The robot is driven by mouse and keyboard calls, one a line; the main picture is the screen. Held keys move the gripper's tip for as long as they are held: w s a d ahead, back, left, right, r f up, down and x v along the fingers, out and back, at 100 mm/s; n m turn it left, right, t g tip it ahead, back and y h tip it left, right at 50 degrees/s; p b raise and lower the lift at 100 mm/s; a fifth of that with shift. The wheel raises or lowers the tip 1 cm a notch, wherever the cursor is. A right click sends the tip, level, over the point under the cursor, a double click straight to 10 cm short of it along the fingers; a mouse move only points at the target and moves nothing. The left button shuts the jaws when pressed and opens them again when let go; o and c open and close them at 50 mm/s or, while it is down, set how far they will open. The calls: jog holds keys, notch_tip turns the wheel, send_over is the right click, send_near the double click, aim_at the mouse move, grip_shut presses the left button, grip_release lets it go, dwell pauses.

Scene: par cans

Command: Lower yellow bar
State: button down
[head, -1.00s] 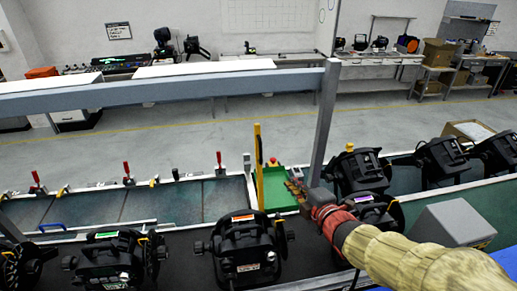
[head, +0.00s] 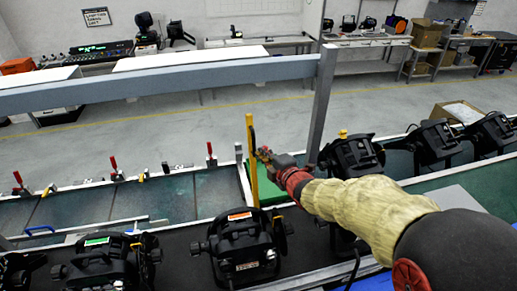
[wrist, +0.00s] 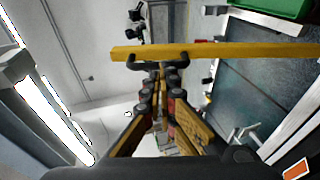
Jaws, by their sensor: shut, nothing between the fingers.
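The yellow bar (head: 253,165) stands upright at the near end of the green section, beside the conveyor frame in the head view. In the wrist view the yellow bar (wrist: 250,52) crosses the top from side to side. My gripper (head: 264,153) is just right of the bar's upper part. In the wrist view the fingers of my gripper (wrist: 158,68) run together, shut and empty, close below the bar.
A grey post (head: 321,105) and a long grey beam (head: 150,84) stand close to my arm. Black par cans (head: 240,247) line the near belt, and others (head: 352,156) stand on the right. Several red-handled clamps (head: 114,168) line the far rail.

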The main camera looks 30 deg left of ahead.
jog(key=x, duration=0.4)
jog(key=shift+w+a, duration=0.1)
dwell(0.4)
